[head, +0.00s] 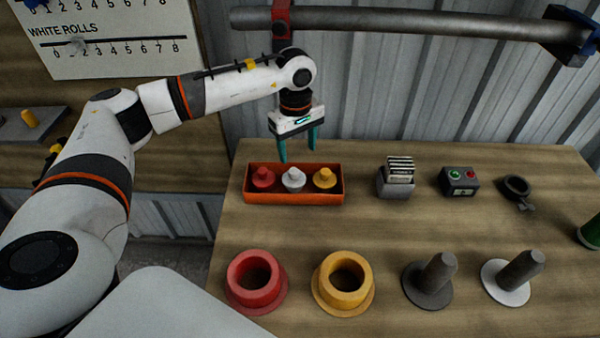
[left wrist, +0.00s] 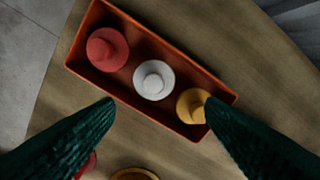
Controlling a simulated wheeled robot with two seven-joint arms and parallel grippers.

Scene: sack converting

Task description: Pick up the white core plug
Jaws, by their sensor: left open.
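The white core plug (head: 293,179) sits in the middle of an orange tray (head: 292,197), between a red plug (head: 263,178) and a yellow plug (head: 324,179). In the left wrist view the white plug (left wrist: 154,80) shows from above, with a round knob on a wider disc. My left gripper (head: 298,157) is open and empty, pointing down above the back of the tray. In the left wrist view its green fingers (left wrist: 158,108) are spread, apart from the white plug. The right finger overlaps the edge of the yellow plug (left wrist: 192,106). My right gripper is out of view.
A red flanged ring (head: 257,282) and a yellow one (head: 344,284) stand in front of the tray. A grey card holder (head: 396,180), a button box (head: 460,181) and two posts (head: 430,281) are to the right. A pipe (head: 400,20) runs above the table.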

